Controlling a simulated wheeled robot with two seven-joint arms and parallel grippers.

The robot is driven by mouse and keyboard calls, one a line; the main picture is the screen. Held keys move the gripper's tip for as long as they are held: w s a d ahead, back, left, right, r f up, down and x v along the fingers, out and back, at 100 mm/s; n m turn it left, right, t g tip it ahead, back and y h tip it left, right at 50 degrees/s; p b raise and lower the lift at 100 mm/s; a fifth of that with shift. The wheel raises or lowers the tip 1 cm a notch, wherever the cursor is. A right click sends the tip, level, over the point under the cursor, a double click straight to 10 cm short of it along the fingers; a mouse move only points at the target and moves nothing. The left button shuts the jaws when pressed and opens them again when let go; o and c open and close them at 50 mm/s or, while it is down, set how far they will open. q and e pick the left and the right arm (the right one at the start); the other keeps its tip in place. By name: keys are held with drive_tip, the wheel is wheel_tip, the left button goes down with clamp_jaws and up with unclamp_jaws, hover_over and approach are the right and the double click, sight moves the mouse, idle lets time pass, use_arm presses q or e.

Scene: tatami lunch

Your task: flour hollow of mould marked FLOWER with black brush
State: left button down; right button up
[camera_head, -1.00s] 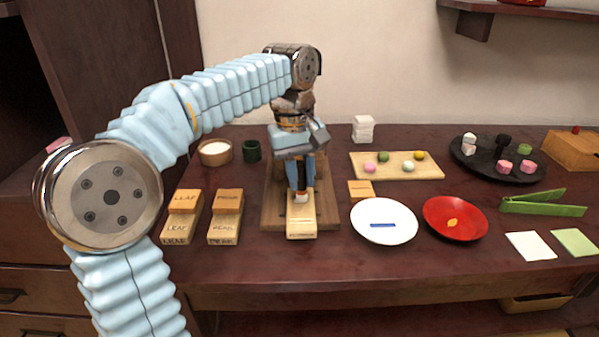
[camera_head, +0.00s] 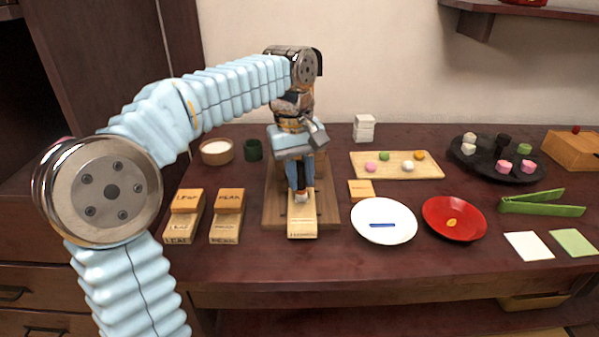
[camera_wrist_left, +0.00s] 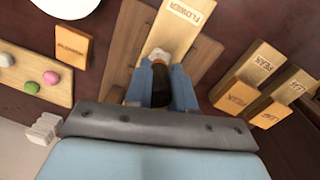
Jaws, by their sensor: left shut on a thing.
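The mould marked FLOWER (camera_head: 302,228) lies on a wooden board (camera_head: 270,212) at the middle of the table; its label also shows in the left wrist view (camera_wrist_left: 183,14). My left gripper (camera_head: 301,192) points down over the mould. It is shut on the black brush (camera_wrist_left: 160,84), whose pale bristles (camera_wrist_left: 159,54) are down at the mould's hollow. The brush and fingers hide the hollow, so I cannot tell how much flour is in it. My right gripper is not in view.
A bowl of white powder (camera_head: 216,152) and a dark green cup (camera_head: 253,150) stand behind left. A white plate (camera_head: 384,236) and red dish (camera_head: 454,232) stand right.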

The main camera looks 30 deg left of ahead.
use_arm(q)
drive_tip(key=shift+s+d, duration=0.2)
drive_tip(key=shift+s, duration=0.1)
drive_tip(key=shift+w, duration=0.1)
drive_tip(key=shift+w+p, duration=0.2)
drive_tip(key=shift+p, duration=0.15)
drive_tip(key=shift+s+a, duration=0.25)
drive_tip(key=shift+a, duration=0.05)
drive_tip(key=shift+w, duration=0.1)
drive_tip(key=shift+w+p, duration=0.2)
drive_tip(key=shift+p, duration=0.25)
drive_tip(key=shift+s+d, duration=0.25)
drive_tip(key=shift+s, duration=0.05)
